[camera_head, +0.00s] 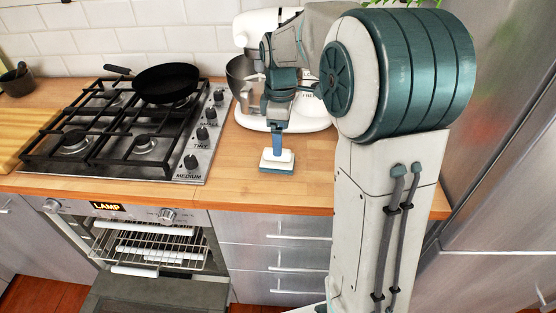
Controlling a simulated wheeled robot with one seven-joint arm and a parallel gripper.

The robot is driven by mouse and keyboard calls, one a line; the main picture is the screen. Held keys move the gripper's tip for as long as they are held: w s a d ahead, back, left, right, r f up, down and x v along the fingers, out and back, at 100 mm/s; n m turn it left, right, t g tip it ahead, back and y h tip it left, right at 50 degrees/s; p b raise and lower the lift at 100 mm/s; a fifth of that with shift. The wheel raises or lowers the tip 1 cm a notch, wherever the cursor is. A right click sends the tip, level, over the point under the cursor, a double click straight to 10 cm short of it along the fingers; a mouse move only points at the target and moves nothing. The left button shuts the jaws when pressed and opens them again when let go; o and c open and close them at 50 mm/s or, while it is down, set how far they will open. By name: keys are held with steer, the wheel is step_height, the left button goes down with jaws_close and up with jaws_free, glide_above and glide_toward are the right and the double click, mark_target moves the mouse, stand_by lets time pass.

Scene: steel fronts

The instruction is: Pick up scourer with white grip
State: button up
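The scourer with white grip (277,158) lies on the wooden counter, between the stove and my arm's column. Its top is white, and a blue layer shows along its lower edge. My gripper (278,151) points straight down over it, with its blue fingers reaching the white grip. The fingers line up in this view, so I cannot see the gap between them or whether they clasp the grip. The scourer appears to rest on the counter.
A white stand mixer (255,28) with a metal bowl (240,76) stands behind my gripper. The gas stove (112,140) with a black pan (166,82) is to the left. Below, the oven door (160,295) is open. Bare counter (225,172) surrounds the scourer.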

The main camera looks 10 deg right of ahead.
steer(key=shift+f, duration=0.8)
steer(key=f, duration=0.2)
steer(key=a+f, duration=0.1)
steer(key=f, duration=0.1)
steer(key=shift+s+f, duration=0.1)
steer(key=shift+s, duration=0.1)
steer(key=shift+f, duration=0.55)
steer(key=c, duration=1.1)
